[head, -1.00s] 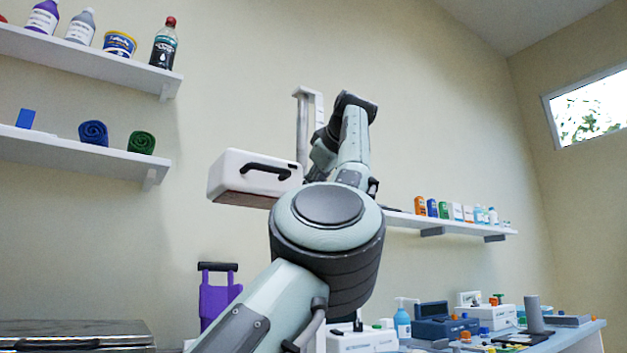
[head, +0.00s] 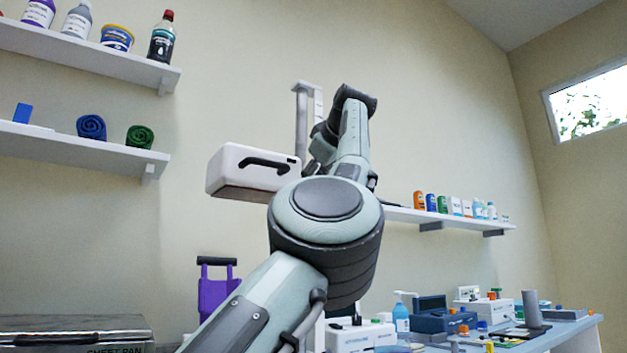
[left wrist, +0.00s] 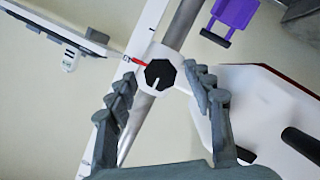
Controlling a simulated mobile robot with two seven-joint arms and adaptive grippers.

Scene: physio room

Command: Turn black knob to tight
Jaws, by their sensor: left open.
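The black knob (left wrist: 160,74) shows in the left wrist view. It is dark and many-sided with a pale pointer line, on a white collar around a grey metal pole (left wrist: 190,28). A red pointer mark sits on the collar beside it. My left gripper (left wrist: 158,84) is open, with one finger on each side of the knob; I cannot tell whether either finger touches it. In the head view, my left arm stretches up toward the pole (head: 301,125), and it hides the knob and most of the gripper. My right gripper is in neither view.
A white case with a black handle (head: 240,172) is close beside my left arm. Wall shelves (head: 90,150) stand left and a shelf (head: 465,222) right. A crowded table (head: 560,335) is at lower right, a purple object (head: 215,293) at lower left.

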